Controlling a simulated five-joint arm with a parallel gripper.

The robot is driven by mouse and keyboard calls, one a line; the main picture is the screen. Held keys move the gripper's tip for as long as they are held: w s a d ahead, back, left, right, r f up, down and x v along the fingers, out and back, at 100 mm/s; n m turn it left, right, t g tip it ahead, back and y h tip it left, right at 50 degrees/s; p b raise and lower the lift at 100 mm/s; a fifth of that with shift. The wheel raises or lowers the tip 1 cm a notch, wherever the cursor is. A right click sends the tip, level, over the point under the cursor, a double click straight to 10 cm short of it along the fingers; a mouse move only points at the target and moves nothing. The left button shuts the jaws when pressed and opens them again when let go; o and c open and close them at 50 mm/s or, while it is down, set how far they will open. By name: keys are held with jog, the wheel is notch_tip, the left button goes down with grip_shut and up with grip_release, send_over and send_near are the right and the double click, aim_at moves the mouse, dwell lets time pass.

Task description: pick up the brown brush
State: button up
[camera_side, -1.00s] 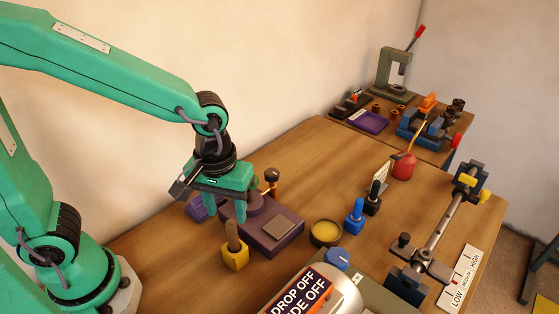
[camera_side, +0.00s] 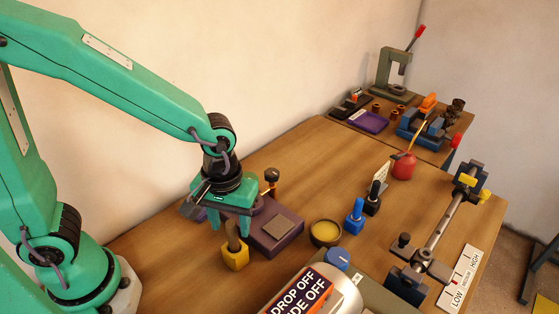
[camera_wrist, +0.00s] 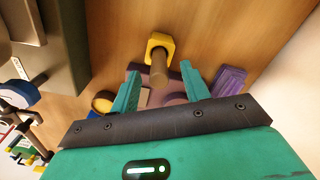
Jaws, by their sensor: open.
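The brown brush (camera_side: 233,238) stands upright in a yellow holder (camera_side: 236,259) on the wooden table. In the wrist view, the brush handle (camera_wrist: 158,70) points toward the camera, with the yellow holder (camera_wrist: 158,41) beyond it. My gripper (camera_side: 229,224) is open and empty, pointing down just above and behind the handle's top in the side view. In the wrist view, my gripper's fingertips (camera_wrist: 159,71) appear on either side of the handle. I cannot tell whether the handle is between them in depth.
A purple device (camera_side: 270,236) with a grey pad stands close behind the holder. A labelled canister (camera_side: 318,289) is in front. Bare table lies left of the holder.

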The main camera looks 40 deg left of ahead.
aim_at(233, 238)
jog(key=shift+f, duration=2.5)
jog(key=shift+c, duration=0.5)
grip_shut()
